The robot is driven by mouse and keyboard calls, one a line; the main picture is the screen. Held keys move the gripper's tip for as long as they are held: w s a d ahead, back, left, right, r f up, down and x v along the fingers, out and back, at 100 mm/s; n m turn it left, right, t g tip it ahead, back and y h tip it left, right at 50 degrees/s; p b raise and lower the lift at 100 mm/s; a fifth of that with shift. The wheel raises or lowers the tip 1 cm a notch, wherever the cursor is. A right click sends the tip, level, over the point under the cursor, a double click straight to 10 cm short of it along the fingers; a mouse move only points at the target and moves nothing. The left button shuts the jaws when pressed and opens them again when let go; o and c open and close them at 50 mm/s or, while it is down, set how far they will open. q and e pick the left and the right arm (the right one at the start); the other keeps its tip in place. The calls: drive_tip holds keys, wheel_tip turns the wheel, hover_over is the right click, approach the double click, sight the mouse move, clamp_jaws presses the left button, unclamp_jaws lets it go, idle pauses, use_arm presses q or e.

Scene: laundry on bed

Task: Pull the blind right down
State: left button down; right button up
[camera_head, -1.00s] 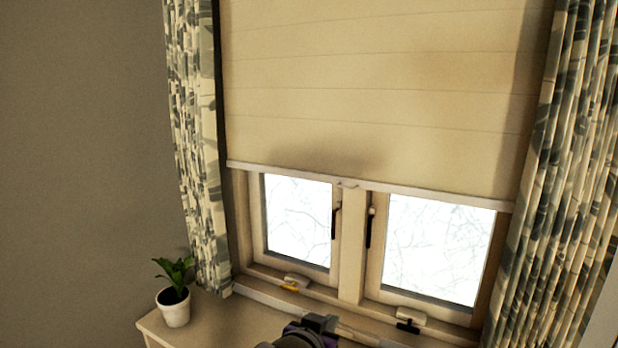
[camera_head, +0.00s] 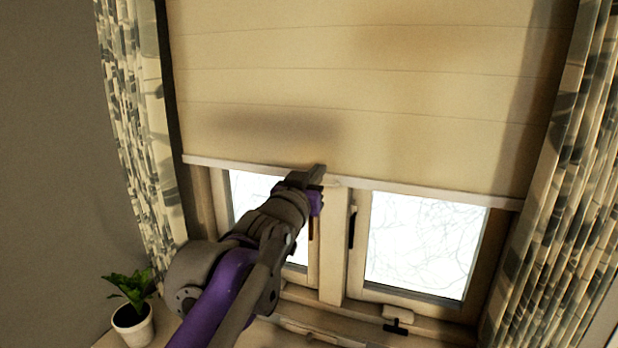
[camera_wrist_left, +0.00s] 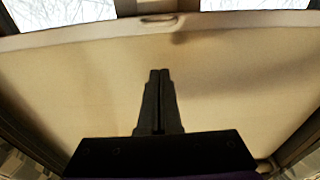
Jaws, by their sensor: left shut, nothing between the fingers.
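The cream blind (camera_head: 340,90) hangs over the upper part of the window, and its pale bottom bar (camera_head: 430,191) crosses above the two panes. My left gripper (camera_head: 319,170) is at the bar near the middle of the window, its fingers shut with nothing between them. In the left wrist view the shut fingers (camera_wrist_left: 160,74) lie in front of the blind's fabric (camera_wrist_left: 90,90). The bar (camera_wrist_left: 90,37) and a small handle (camera_wrist_left: 159,19) on it show beyond the fingertips, apart from them. In the head view the gripper hides the handle. My right gripper is not in view.
Patterned curtains hang at the left (camera_head: 135,120) and right (camera_head: 560,180). A potted plant (camera_head: 132,310) stands at the lower left. Window handles (camera_head: 352,228) and a latch (camera_head: 397,325) sit on the frames below the blind.

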sight(328, 176)
use_arm(q)
drive_tip(key=x, duration=0.5)
drive_tip(key=shift+w+r+p, duration=0.1)
drive_tip(key=shift+w+p, duration=0.3)
drive_tip(key=shift+w, duration=0.05)
drive_tip(key=f, duration=0.1)
drive_tip(key=s+f, duration=0.1)
drive_tip(key=f, duration=0.1)
drive_tip(key=shift+s+a+f, duration=0.2)
drive_tip(key=shift+f, duration=0.1)
drive_tip(key=shift+s+f, duration=0.1)
drive_tip(key=shift+s, duration=0.1)
drive_tip(key=shift+w+f, duration=0.1)
drive_tip(key=shift+f, duration=0.05)
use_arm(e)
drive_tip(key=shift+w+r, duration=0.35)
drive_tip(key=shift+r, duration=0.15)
use_arm(q)
drive_tip(key=shift+w, duration=0.1)
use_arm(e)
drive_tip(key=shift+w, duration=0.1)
